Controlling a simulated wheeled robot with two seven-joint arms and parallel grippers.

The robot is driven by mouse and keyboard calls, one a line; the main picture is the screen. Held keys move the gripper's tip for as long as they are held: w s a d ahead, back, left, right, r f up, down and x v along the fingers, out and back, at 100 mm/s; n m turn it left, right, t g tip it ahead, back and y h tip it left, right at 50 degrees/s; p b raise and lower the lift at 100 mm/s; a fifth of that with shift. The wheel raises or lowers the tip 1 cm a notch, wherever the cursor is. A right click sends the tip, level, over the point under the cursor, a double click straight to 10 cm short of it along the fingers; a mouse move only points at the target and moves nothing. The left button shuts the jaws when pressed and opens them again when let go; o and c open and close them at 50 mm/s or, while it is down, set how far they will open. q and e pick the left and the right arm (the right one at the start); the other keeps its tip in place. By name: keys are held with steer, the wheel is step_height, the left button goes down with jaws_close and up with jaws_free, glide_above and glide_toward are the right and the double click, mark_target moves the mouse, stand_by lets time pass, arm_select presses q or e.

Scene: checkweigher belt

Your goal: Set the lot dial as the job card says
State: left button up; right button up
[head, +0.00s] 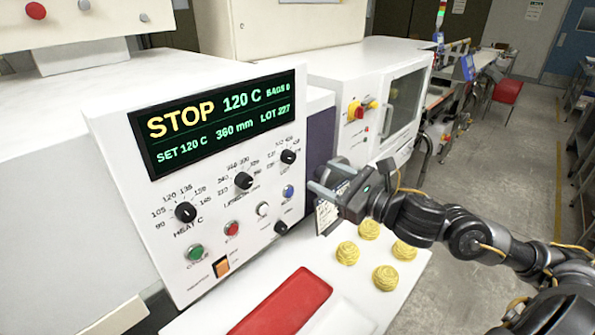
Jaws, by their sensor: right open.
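The lot dial (289,156) is a black knob at the upper right of the white control panel, with small print around it. The display (222,118) reads STOP, 120 C, BAGS 0, SET 120 C, 360 mm and LOT 227. My right gripper (327,176) is open and empty, its fingers pointing left toward the panel, right of and slightly below the lot dial and apart from it. A pale card (326,216) with print, perhaps the job card, stands partly behind this gripper; its text is too small to read. My left gripper is out of view.
The heat dial (186,212) and length dial (243,180) sit left of the lot dial. Below are green (195,252), red (232,228), white (262,209) and blue (288,190) buttons. Several yellow nests (385,278) and a red pad (283,303) lie on the white shelf.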

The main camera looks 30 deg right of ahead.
mark_target(292, 159)
steer(key=b+x, duration=0.4)
steer(key=x, duration=0.4)
steer(key=shift+w+d+r, duration=0.1)
steer(key=shift+w+d, duration=0.05)
steer(key=shift+w, duration=0.05)
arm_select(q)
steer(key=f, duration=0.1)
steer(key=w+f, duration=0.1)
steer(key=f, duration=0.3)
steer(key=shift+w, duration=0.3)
arm_select(e)
steer(key=shift+w, duration=0.4)
steer(key=c, duration=1)
